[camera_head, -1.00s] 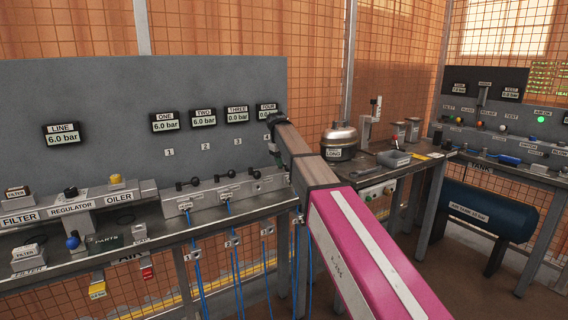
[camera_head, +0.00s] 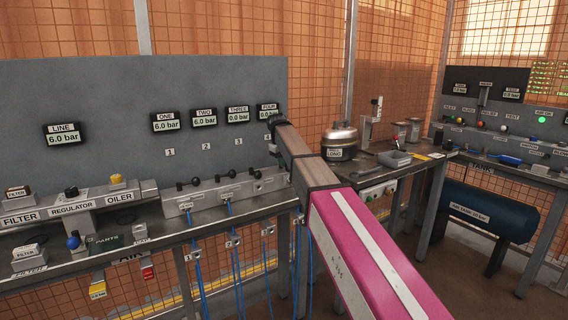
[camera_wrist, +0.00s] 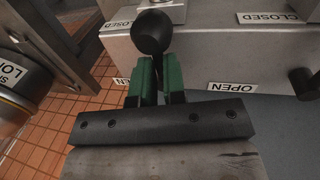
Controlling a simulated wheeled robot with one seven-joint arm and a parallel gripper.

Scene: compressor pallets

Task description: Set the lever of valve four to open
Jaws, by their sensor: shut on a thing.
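The lever of valve four, with a black ball knob (camera_wrist: 153,33), shows at the top centre of the wrist view. My gripper (camera_wrist: 153,72) has its green fingers shut on the lever's stem just below the knob. In the head view my gripper (camera_head: 273,147) is mostly hidden by my own arm, at the right end of the valve row. The display marked FOUR (camera_head: 268,112) reads about 6.0 bar. A CLOSED label (camera_wrist: 116,25) and a partly covered label (camera_wrist: 122,81) lie left of the lever.
A neighbouring black lever (camera_wrist: 303,83) stands to the right in the wrist view, beside an OPEN label (camera_wrist: 232,87). Other valve levers (camera_head: 195,181) line the bench to the left. A lidded pot (camera_head: 340,139) stands right of my arm.

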